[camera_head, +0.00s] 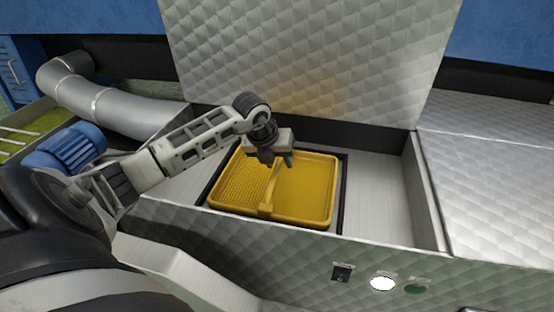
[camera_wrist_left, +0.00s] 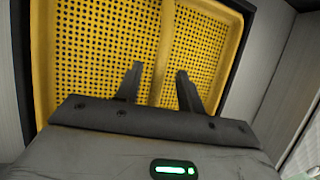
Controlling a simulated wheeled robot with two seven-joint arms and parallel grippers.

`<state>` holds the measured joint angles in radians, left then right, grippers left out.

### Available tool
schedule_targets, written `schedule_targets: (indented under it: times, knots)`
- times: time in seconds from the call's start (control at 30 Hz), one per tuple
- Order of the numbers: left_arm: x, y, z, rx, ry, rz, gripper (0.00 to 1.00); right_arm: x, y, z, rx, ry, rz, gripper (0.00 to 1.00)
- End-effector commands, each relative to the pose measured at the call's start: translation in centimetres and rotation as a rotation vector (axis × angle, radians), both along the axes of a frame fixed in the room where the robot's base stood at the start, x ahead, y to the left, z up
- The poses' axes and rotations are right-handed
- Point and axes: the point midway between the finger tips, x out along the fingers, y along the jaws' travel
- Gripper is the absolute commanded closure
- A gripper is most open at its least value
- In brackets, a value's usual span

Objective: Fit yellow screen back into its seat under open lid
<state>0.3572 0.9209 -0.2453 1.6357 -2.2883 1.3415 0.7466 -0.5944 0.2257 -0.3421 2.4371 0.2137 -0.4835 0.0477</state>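The yellow screen (camera_head: 305,190) lies in the dark-framed square opening of the machine, below the raised quilted lid (camera_head: 300,55). It looks flat; from here I cannot tell whether it is fully down on all sides. A raised rib runs across its middle. In the left wrist view the perforated yellow screen (camera_wrist_left: 100,45) fills most of the picture. My left gripper (camera_head: 276,162) is above the screen, over the rib, and it also shows in the left wrist view (camera_wrist_left: 157,85). Its two fingers are apart, one on each side of the rib, with no contact visible. My right gripper is not in view.
The dark seat edge (camera_head: 341,195) surrounds the screen. A steel wall (camera_head: 425,190) and quilted cover (camera_head: 490,190) stand to the right. The front panel has a switch (camera_head: 342,273), a white button (camera_head: 383,283) and a green button (camera_head: 416,289). A grey pipe and blue motor (camera_head: 68,150) are at left.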

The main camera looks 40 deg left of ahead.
Motion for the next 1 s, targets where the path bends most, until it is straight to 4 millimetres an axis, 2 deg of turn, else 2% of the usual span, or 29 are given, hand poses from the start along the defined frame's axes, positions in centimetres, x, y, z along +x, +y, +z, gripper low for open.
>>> schedule_targets:
  times: [0.03, 0.07, 0.23, 0.37, 0.4, 0.7, 0.9, 1.0]
  knots:
    - [0.0, 0.0, -0.5, 0.000, 0.001, 0.000, 0.61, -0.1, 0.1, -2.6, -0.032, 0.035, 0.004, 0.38]
    - [-0.1, -0.1, -0.8, -0.001, 0.008, 0.000, 0.61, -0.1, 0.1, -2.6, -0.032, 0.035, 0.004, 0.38]
    - [-0.1, -0.1, -0.7, -0.001, 0.005, 0.000, 0.61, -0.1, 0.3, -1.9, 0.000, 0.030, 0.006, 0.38]
    - [-0.1, 0.0, -0.6, -0.001, 0.005, 0.000, 0.61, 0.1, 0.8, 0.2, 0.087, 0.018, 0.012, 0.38]
    - [-0.5, 0.1, 0.8, 0.003, 0.002, -0.001, 0.61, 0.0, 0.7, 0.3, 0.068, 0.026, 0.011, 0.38]
    - [-3.8, -0.1, 7.9, 0.006, 0.000, -0.001, 0.61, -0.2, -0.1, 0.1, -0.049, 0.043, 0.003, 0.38]
    - [-5.8, -0.3, 11.8, 0.005, -0.002, -0.001, 0.61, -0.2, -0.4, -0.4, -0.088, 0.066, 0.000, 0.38]
    - [-6.4, -0.3, 13.1, 0.003, -0.004, 0.000, 0.61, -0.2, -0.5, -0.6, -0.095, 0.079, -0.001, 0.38]
